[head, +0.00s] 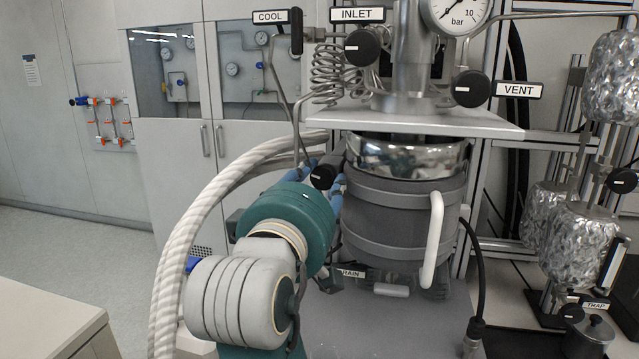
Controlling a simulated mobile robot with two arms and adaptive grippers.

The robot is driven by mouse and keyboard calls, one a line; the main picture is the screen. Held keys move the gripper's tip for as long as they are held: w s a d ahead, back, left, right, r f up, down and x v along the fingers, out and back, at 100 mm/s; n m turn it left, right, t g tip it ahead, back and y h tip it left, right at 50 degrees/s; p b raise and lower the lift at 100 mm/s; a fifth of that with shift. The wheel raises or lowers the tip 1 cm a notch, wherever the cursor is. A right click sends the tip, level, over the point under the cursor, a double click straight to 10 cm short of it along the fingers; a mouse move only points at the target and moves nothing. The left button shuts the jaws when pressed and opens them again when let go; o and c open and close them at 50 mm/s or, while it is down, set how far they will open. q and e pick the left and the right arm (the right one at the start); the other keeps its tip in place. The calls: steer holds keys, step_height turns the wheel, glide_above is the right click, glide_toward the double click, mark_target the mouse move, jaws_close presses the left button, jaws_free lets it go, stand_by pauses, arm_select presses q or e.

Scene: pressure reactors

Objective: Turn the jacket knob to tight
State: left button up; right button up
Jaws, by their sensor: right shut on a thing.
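The reactor vessel has a shiny metal collar and a dark grey jacket (398,215) with a white handle (434,238) at its right side. A black knob (323,176) shows at the jacket's upper left edge; it seems to be the jacket knob, though no label for it can be read. My right gripper (328,169) is at this knob, shut on it, with blue parts showing around it. My own teal and white wrist hides most of the gripper and the jacket's lower left side. My left gripper is not in view.
Black knobs labelled INLET (362,47) and VENT (470,88) sit above the metal shelf (430,119). A thick white braided hose (187,230) curves left of my arm. Foil-wrapped vessels (578,245) stand at the right. A partly hidden DRAIN label (352,273) is below.

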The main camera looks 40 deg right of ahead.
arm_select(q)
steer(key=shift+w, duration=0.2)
arm_select(e)
steer(key=shift+f, duration=0.1)
steer(key=shift+m, duration=0.5)
steer(key=shift+m+b, duration=0.45)
steer(key=shift+m, duration=0.35)
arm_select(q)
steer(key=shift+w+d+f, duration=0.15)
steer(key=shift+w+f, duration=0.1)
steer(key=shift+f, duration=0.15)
arm_select(e)
steer(key=o, duration=0.9)
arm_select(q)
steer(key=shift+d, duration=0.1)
arm_select(e)
steer(key=shift+d, duration=0.2)
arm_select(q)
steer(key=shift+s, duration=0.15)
arm_select(e)
steer(key=shift+a, duration=0.15)
